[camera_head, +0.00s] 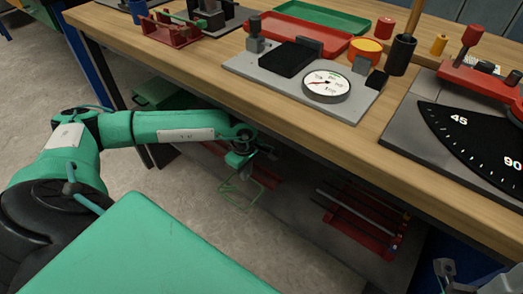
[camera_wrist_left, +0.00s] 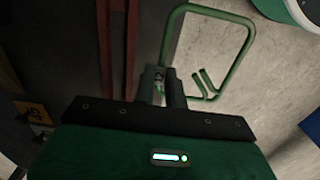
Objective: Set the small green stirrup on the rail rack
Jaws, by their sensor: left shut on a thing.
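The small green stirrup (camera_head: 240,192) is a thin rectangular wire loop. My left gripper (camera_head: 242,160) is shut on it and holds it out below the bench edge. In the left wrist view the stirrup (camera_wrist_left: 246,50) extends beyond the fingers (camera_wrist_left: 163,84), its two hooked ends inside the loop. Red rails (camera_head: 268,180) lie low under the bench beside the stirrup, partly hidden by my arm; red bars also show in the left wrist view (camera_wrist_left: 133,50). A red rack with dark bars (camera_head: 362,238) lies further right. I cannot tell which is the rail rack. My right gripper (camera_head: 446,268) shows partly at the lower right.
The wooden bench (camera_head: 215,82) overhangs the low shelf. It carries a dial gauge on a plate (camera_head: 327,88), a red tray (camera_head: 300,37), a green tray (camera_head: 322,17) and a black angle scale (camera_head: 478,140). A blue leg (camera_head: 82,65) stands at the left.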

